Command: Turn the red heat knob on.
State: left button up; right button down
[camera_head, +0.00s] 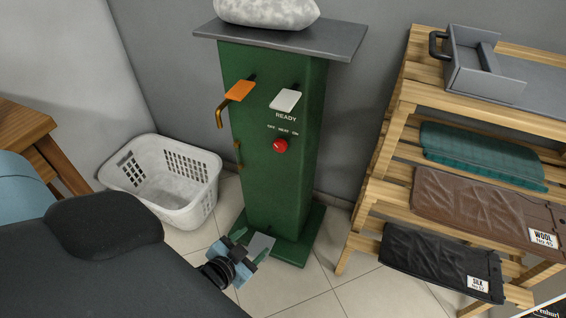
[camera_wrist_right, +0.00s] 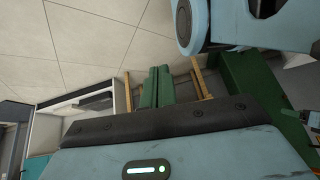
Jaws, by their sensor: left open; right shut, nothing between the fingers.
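The red heat knob (camera_head: 280,146) is on the front of a green press column (camera_head: 262,190), below the word READY and a small line of lettering that seems to read OFF, HEAT, ON. The direction the knob points is too small to tell. My left gripper (camera_head: 243,249) is low, in front of the column's foot, well below the knob and not touching it. It is open with nothing seen between its fingers.
A white basket (camera_head: 165,180) stands left of the column. A wooden rack (camera_head: 400,110) with folded cloths stands right. Tiled floor lies between.

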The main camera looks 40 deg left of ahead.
pick_arm(q)
jog(key=w+a+r+t+y+b, duration=0.2)
jog(key=w+a+b, duration=0.2)
jog(key=w, duration=0.5)
jog(key=t+y+b, duration=0.2)
jog(key=b, duration=0.3)
send_near(278, 149)
jog(key=w, duration=0.2)
jog(key=shift+n, duration=0.4)
jog(key=shift+a+b+x, duration=0.1)
jog(key=shift+b+x, duration=0.3)
jog(key=shift+x, duration=1.5)
jog(key=shift+a+b+x, duration=0.15)
jog(key=shift+b+x, duration=0.25)
jog(key=shift+x, duration=1.45)
pick_arm(e)
notch_tip(278, 149, down, 11)
jog(key=d, duration=0.1)
jog(key=shift+w, duration=0.2)
jog(key=shift+r, duration=0.1)
pick_arm(q)
jog(key=c, duration=1)
pick_arm(e)
jog(key=shift+w+r, duration=0.15)
jog(key=shift+w, duration=0.4)
